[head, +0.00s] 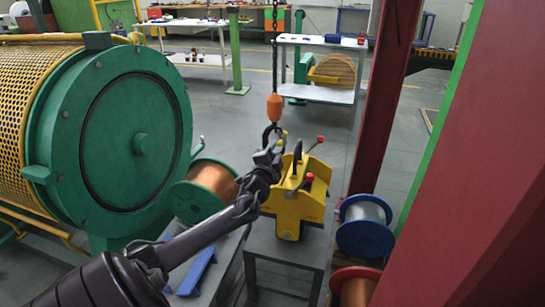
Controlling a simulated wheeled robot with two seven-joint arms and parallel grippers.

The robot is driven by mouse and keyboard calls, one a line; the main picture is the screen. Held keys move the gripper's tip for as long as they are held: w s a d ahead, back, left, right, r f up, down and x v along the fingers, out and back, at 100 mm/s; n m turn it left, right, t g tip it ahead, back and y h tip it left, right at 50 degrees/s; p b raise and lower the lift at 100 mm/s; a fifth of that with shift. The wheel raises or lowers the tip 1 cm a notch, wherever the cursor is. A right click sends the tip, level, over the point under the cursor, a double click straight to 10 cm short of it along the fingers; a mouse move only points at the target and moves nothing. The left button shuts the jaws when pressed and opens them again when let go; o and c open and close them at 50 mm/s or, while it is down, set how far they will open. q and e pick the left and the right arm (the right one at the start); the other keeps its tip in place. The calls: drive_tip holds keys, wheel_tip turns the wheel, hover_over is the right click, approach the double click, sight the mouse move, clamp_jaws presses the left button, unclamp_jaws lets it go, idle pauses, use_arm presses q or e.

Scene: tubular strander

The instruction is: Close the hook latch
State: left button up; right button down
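A dark crane hook (268,132) hangs under an orange hook block (274,107) on a chain. The hook is small here, and I cannot make out its latch or how it stands. My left gripper (272,150) is just below the hook, close to it or touching it; I cannot tell which. Its fingers are dark and small, so I cannot see whether they are open or shut. A yellow lifting device (290,210) with a black loop (297,157) on top and red-knobbed levers stands right of the gripper. The loop is apart from the hook. My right gripper is not in view.
The yellow device stands on a grey table (285,246). A copper wire spool (208,188) and the big green strander drum (135,140) are to the left. A blue spool (365,228) and a red column (385,90) are to the right. Open floor lies behind.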

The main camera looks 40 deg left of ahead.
use_arm(q)
drive_tip(key=v, duration=0.3)
drive_tip(key=shift+s, duration=0.1)
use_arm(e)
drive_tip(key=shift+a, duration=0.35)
